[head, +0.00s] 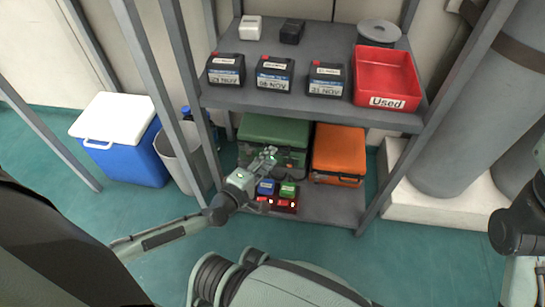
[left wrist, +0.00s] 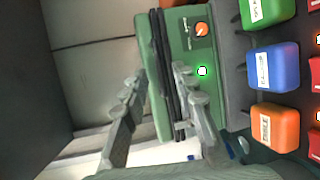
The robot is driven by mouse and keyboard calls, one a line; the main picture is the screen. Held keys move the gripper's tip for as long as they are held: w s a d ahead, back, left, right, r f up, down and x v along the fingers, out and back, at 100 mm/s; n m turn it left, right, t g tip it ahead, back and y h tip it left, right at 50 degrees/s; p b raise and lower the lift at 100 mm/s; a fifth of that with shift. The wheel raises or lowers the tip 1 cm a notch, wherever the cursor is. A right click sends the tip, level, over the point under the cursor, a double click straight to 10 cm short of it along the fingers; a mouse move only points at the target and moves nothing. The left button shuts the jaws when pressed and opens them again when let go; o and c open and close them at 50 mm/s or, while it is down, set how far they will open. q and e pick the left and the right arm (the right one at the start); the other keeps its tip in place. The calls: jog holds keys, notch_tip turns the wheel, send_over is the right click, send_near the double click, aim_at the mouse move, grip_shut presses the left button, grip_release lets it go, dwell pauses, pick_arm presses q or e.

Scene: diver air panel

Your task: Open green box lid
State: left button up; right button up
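The green box (head: 262,152) stands on the lower shelf, and its lid (head: 276,129) looks shut. In the left wrist view the box appears sideways, with the lid (left wrist: 149,122) left of a dark seam and the front (left wrist: 178,48) right of it. My left gripper (head: 268,155) is in front of the box. In the left wrist view its fingers (left wrist: 158,105) are apart, one left of the lid, the other before the front. Contact cannot be told. My right gripper is not in view.
An orange case (head: 339,150) stands right of the green box. A charger with blue (head: 266,187) and green (head: 288,189) batteries lies in front. The upper shelf above holds black batteries (head: 274,73) and a red "Used" bin (head: 386,75). Shelf posts flank the space.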

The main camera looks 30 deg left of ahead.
pick_arm(q)
jog(key=shift+x, duration=1.15)
jog(key=shift+c, duration=0.3)
grip_shut()
